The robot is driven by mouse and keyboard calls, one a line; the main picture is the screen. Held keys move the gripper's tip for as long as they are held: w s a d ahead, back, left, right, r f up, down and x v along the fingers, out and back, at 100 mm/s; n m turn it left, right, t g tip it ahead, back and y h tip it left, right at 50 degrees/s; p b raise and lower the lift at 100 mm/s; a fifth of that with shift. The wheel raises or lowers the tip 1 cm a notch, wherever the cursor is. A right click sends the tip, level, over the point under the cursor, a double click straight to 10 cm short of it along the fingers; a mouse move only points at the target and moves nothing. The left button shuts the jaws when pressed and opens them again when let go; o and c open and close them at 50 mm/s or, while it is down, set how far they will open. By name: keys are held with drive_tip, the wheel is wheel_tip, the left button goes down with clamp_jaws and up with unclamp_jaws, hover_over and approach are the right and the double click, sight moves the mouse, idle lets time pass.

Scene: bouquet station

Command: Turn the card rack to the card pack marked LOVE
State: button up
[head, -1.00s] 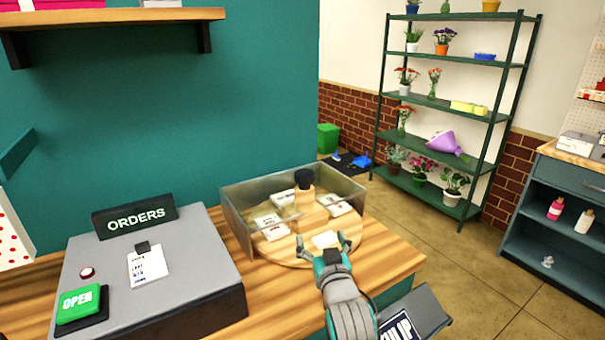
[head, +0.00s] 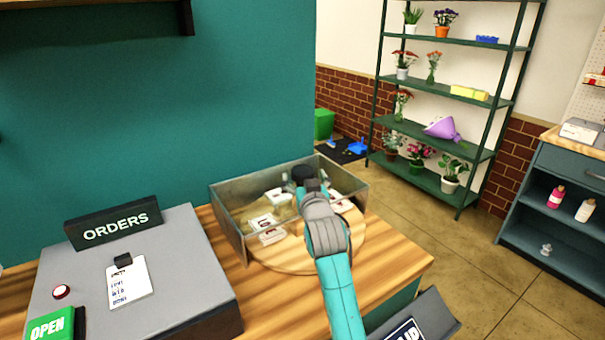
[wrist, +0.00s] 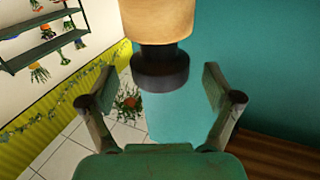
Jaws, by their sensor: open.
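The card rack is a round wooden turntable (head: 268,258) with a post and a dark knob (head: 303,172) on top. White card packs with reddish marks lie around it, one at the front left (head: 272,237) and one at the right (head: 342,206); their words are too small to read. My gripper (head: 306,184) is up at the knob, its fingers mostly hidden by my wrist. In the wrist view my open gripper (wrist: 163,95) has one finger on each side of the dark knob (wrist: 160,70), with gaps on both sides. The wooden post (wrist: 157,20) shows beyond it.
A clear-walled bin (head: 228,222) surrounds the rack's back and sides. To the left stand a grey order desk (head: 175,270), an ORDERS sign (head: 113,228) and a clipped note (head: 128,283). A green plant shelf (head: 440,130) stands behind at the right.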

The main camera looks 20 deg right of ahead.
drive_tip(key=shift+w+d, duration=0.1)
drive_tip(key=shift+w, duration=1.2)
clamp_jaws()
drive_tip(key=shift+n+y, duration=0.3)
drive_tip(key=shift+y, duration=0.1)
drive_tip(key=shift+n+g+y, duration=0.35)
drive_tip(key=shift+n+y, duration=0.85)
drive_tip(key=shift+y, duration=0.65)
drive_tip(key=shift+n+g+y, duration=0.35)
drive_tip(key=shift+n+y, duration=0.85)
drive_tip(key=shift+y, duration=0.65)
drive_tip(key=shift+n+g+y, duration=2.5)
drive_tip(key=shift+n+y, duration=0.2)
drive_tip(key=shift+y, duration=0.7)
drive_tip(key=shift+n+g+y, duration=0.5)
drive_tip(key=shift+g, duration=0.1)
